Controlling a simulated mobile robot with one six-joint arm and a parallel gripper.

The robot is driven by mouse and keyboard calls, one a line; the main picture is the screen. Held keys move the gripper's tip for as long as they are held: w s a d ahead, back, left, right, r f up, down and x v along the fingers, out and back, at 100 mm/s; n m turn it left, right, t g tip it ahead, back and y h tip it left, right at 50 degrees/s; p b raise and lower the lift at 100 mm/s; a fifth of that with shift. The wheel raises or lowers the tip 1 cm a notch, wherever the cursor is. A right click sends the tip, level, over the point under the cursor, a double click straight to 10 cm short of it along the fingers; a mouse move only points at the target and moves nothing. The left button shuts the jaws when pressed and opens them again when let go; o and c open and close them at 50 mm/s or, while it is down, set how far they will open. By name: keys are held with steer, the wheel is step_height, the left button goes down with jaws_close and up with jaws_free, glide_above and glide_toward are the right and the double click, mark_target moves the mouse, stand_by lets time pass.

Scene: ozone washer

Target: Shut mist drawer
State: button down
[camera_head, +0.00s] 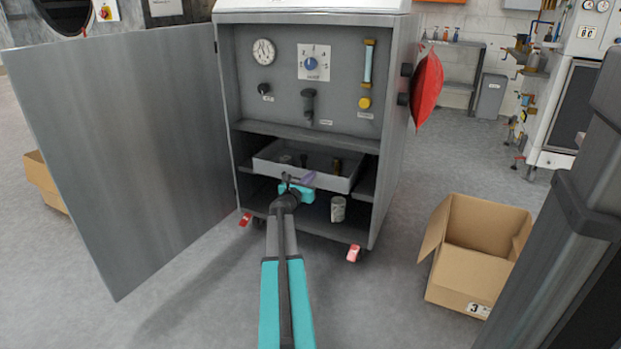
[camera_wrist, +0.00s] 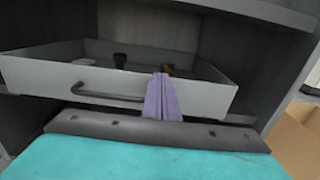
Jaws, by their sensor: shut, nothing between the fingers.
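The mist drawer (camera_head: 333,182) is a pale grey tray in the lower part of the open cabinet, below the shelf. It is pulled partly out, so its inside shows. In the wrist view its front panel (camera_wrist: 213,98) has a dark bar handle (camera_wrist: 105,96) left of my fingers. My gripper (camera_head: 308,178) is in front of the drawer, its purple fingers (camera_wrist: 161,98) closed together and empty. They overlap the front panel just right of the handle. I cannot tell whether they touch it. A few small dark items (camera_wrist: 120,61) are in the drawer.
The cabinet door (camera_head: 125,150) stands wide open on the left. A metal can (camera_head: 338,208) stands on the cabinet floor below the drawer. A red bag-like object (camera_head: 427,88) hangs on the right side. An open cardboard box (camera_head: 470,255) is on the floor at right.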

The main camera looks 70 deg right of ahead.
steer(key=shift+d, duration=2)
steer(key=shift+d+r, duration=0.2)
steer(key=shift+d, duration=0.25)
steer(key=shift+d+r, duration=0.1)
steer(key=shift+a, duration=0.7)
steer(key=a+p, duration=0.2)
steer(key=a, duration=1.1)
steer(key=shift+a+f, duration=0.3)
steer(key=shift+a, duration=0.05)
steer(key=shift+w+p, duration=0.1)
steer(key=shift+p, duration=0.2)
